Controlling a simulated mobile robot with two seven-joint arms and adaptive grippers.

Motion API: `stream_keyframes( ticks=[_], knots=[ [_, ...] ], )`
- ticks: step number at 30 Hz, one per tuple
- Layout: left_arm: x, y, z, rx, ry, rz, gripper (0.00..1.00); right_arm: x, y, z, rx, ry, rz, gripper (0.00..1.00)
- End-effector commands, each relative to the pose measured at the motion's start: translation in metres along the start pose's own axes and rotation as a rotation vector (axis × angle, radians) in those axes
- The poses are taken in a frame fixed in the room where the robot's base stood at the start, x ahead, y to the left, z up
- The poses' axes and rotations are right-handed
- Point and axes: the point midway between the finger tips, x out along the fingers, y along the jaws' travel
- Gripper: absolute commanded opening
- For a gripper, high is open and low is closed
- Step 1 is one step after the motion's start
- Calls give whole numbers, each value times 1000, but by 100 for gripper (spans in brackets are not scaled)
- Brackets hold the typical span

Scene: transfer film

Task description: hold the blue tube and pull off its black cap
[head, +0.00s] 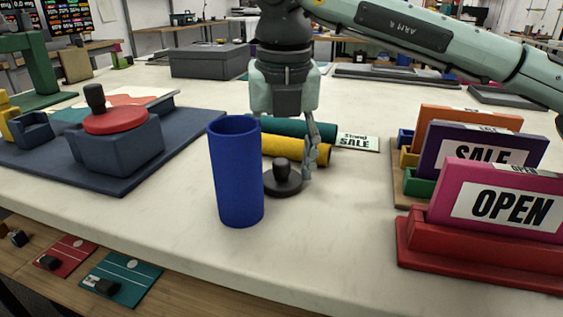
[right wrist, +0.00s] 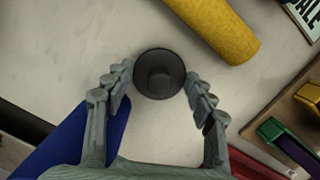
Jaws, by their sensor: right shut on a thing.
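The blue tube (head: 238,175) stands upright on the pale table in the head view, its top open and uncapped. The black cap (head: 283,183), a flat disc with a knob, is behind and to the right of the tube, at or just above the table top; I cannot tell if it touches. My right gripper (head: 285,172) points down and is shut on the cap, with one finger partly hidden by the tube. In the right wrist view the cap (right wrist: 159,75) sits between the fingertips (right wrist: 160,80), and the blue tube (right wrist: 70,140) shows at lower left. My left gripper is out of view.
Yellow (head: 290,149) and teal (head: 300,128) rolls lie behind the cap. At right are sign boards, the nearest a pink OPEN sign (head: 500,200) in a red base. A dark blue tray (head: 185,145) with a red-topped block (head: 115,140) is at left. The front middle table is clear.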

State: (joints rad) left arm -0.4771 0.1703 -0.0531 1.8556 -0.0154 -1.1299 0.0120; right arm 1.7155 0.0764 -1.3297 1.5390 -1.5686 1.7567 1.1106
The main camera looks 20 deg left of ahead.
Motion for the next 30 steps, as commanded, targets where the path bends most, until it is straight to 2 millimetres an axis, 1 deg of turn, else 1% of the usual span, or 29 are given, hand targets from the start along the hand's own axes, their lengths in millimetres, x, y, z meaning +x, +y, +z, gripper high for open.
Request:
stream_keyframes(
  ticks=[2, 3, 8, 16, 20, 21, 22, 26, 30],
  knots=[
    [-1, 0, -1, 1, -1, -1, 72, 2, 0, 0, 0, 0, 0, 21],
    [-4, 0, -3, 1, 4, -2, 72, 2, 0, 0, 0, 0, 0, 57],
    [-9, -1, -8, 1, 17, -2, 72, 1, 0, 0, 0, 0, 0, 76],
    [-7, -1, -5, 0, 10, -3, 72, 1, 0, 0, 0, 0, 0, 76],
    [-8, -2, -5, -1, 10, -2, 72, -3, 0, 0, 0, 0, 0, 76],
    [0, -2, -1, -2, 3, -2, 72, -7, 0, 1, 0, -2, 0, 76],
    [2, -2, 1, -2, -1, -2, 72, -11, 0, 1, 0, -2, -1, 76],
    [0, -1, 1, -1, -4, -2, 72, -37, 0, 1, 1, -4, 0, 76],
    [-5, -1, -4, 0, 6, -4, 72, -69, 0, 1, 1, -4, -1, 76]
  ],
)
